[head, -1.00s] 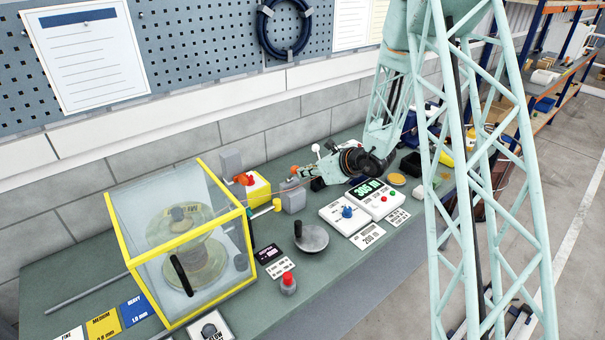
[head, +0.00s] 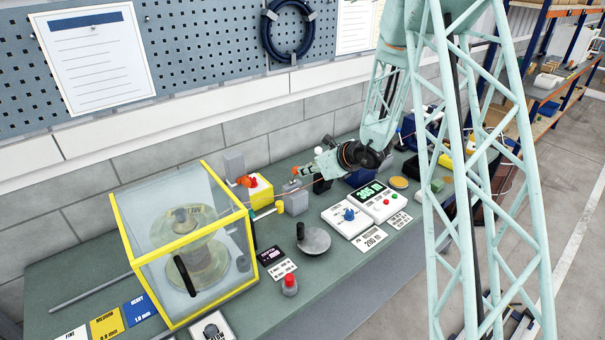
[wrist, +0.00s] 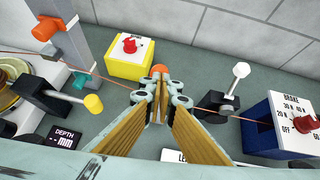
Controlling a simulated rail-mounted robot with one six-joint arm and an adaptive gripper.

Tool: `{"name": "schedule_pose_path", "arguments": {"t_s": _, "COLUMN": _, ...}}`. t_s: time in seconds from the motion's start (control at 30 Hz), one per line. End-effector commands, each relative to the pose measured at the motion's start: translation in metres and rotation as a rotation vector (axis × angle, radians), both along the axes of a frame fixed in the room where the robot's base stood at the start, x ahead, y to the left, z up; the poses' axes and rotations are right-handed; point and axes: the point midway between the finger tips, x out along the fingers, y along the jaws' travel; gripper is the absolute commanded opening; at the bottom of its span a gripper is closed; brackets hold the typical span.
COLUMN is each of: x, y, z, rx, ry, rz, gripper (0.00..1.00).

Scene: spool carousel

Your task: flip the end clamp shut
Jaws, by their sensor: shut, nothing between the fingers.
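The end clamp (wrist: 220,105) is a small black device on the bench by the thin copper wire. Its lever stands raised, with a white ball knob (wrist: 242,70) on top. In the head view the clamp's black body (head: 320,185) is partly hidden under my arm. My gripper (wrist: 157,84) is shut and empty, left of the clamp in the wrist view and apart from its lever. It also shows in the head view (head: 300,171). An orange tip (wrist: 158,70) shows just beyond my fingertips; what it belongs to is hidden there.
A blue and white brake box (wrist: 285,122) with a red knob stands right of the clamp. A yellow box (wrist: 130,58) with a red knob, a grey post (wrist: 82,42) and a yellow-tipped lever (wrist: 93,105) stand left. The wire crosses the space between. The wall is behind.

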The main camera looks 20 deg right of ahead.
Motion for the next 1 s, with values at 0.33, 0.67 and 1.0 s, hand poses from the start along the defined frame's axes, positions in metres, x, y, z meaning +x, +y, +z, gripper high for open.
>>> {"name": "schedule_pose_path", "arguments": {"t_s": 0.33, "x": 0.012, "y": 0.004, "z": 0.009, "rx": 0.0, "ry": -0.002, "rz": -0.001, "gripper": 0.0}}
{"name": "schedule_pose_path", "arguments": {"t_s": 0.67, "x": 0.022, "y": 0.014, "z": 0.015, "rx": -0.014, "ry": 0.025, "rz": 0.007, "gripper": 0.0}}
{"name": "schedule_pose_path", "arguments": {"t_s": 1.0, "x": 0.029, "y": 0.02, "z": 0.018, "rx": -0.044, "ry": 0.099, "rz": 0.012, "gripper": 0.0}}
